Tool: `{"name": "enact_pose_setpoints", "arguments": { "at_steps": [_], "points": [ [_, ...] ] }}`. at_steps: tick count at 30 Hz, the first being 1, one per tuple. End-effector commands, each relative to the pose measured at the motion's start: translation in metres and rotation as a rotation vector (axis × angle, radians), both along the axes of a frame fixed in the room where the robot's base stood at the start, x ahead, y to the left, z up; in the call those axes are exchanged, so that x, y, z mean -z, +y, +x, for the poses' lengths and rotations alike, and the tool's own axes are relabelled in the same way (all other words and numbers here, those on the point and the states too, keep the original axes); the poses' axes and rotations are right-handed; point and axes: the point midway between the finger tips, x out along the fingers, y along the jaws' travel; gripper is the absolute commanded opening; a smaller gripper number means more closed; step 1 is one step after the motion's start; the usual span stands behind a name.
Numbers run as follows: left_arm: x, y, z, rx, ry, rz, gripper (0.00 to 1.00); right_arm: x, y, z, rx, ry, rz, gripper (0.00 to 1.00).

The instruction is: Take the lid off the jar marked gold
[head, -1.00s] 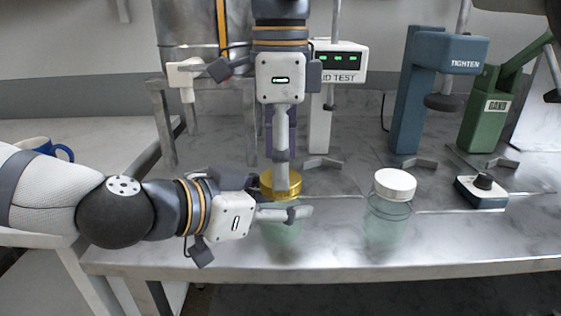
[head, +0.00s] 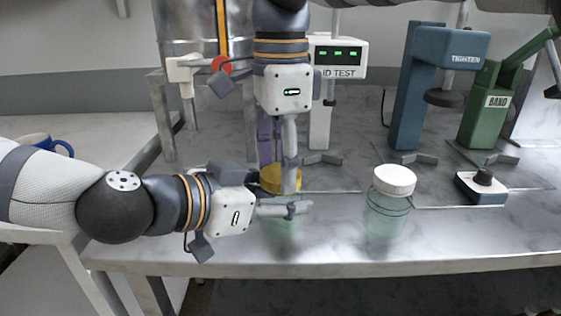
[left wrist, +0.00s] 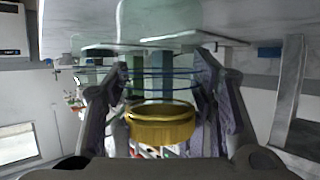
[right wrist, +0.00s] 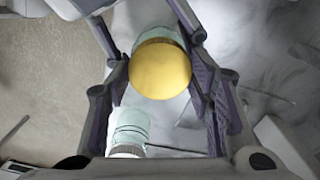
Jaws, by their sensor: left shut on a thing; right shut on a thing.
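The jar with the gold lid stands near the front of the bench. Its pale green glass body (head: 283,216) is partly hidden by my left gripper (head: 278,208), which comes in from the left and is shut around the jar. The gold lid (head: 270,179) sits on the jar's top. My right gripper (head: 290,184) points down from above and is shut on the lid. The lid also shows between the fingers in the right wrist view (right wrist: 160,70). In the left wrist view, the lid (left wrist: 162,126) and the glass body (left wrist: 165,80) lie between the left fingers.
A second glass jar (head: 385,217) with a white lid (head: 394,180) stands to the right. A blue-grey knob box (head: 480,188), the blue TIGHTEN press (head: 403,105), the green BAND press (head: 487,115) and the LID TEST stand (head: 320,120) stand further back. The front bench between the jars is clear.

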Motion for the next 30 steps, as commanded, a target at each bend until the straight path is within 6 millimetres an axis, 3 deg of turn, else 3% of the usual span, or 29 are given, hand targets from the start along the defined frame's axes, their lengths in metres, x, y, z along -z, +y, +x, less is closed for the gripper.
{"name": "enact_pose_setpoints", "arguments": {
  "at_steps": [6,7,9,18,25,30],
  "points": [
    [0.001,0.000,0.000,-0.001,0.003,0.000,0.00,0.000,0.000,0.000,0.000,-0.001,-0.001,0.14],
    [0.001,0.000,0.000,-0.001,0.003,0.000,0.00,0.000,0.000,0.000,0.000,-0.001,-0.001,0.54],
    [0.001,0.000,0.000,-0.001,0.003,0.000,0.00,0.000,0.000,0.000,0.001,-0.001,-0.001,0.68],
    [0.001,0.000,0.000,0.000,0.002,0.001,0.00,-0.002,0.000,0.000,0.002,-0.001,-0.001,0.68],
    [0.001,0.000,0.000,0.000,0.002,0.001,0.00,-0.038,0.001,0.001,0.004,-0.004,0.000,0.68],
    [0.001,0.000,0.000,0.000,0.002,0.001,0.00,-0.046,0.005,0.000,-0.001,-0.003,0.021,0.65]
  ]
}}
